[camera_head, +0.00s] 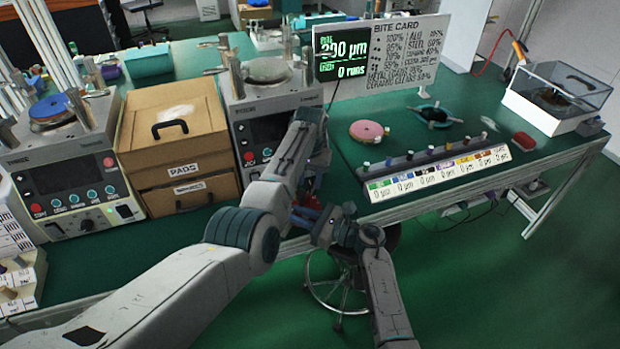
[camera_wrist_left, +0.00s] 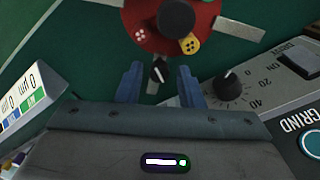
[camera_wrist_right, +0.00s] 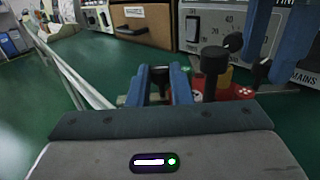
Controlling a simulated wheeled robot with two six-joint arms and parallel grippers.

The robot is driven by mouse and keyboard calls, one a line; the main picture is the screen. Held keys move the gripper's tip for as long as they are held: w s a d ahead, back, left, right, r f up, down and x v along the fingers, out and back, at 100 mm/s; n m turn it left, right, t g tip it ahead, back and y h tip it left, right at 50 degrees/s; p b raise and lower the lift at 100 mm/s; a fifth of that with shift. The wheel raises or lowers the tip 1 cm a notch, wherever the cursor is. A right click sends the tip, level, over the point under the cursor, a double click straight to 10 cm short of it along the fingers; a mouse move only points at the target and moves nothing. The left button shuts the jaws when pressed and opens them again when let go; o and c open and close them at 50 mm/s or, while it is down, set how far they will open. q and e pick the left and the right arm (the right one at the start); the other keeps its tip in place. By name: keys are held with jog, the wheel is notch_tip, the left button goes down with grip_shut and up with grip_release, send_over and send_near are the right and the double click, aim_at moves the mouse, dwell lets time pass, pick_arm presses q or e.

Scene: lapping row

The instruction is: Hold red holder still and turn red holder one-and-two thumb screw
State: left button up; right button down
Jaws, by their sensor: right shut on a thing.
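The red holder (camera_wrist_left: 150,38) shows in the left wrist view with a dark central post, a yellow piece and grey arms. It shows partly in the right wrist view (camera_wrist_right: 240,91); the head view shows only a small red part (camera_head: 313,182). My left gripper (camera_wrist_left: 160,78) is open. Its blue fingers stand on either side of a black thumb screw (camera_wrist_left: 160,72) with a white mark, with gaps showing. My right gripper (camera_wrist_right: 160,80) is shut on a black-topped part (camera_wrist_right: 160,73) at the holder's side. The exact contact is hidden.
The lapping machine's panel with a dial (camera_wrist_left: 228,86) is close beside my left fingers. A cardboard pads box (camera_head: 176,115) and another machine (camera_head: 65,170) stand left. A labelled strip (camera_head: 437,172) and pink disc (camera_head: 366,131) lie right. A stool (camera_head: 340,285) stands below the table edge.

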pick_arm(q)
grip_shut()
jog(key=shift+n, duration=0.5)
jog(key=n, duration=0.4)
jog(key=shift+n, duration=0.3)
jog(key=n, duration=0.4)
jog(key=shift+n, duration=0.4)
jog(key=shift+o, duration=1.3)
grip_release()
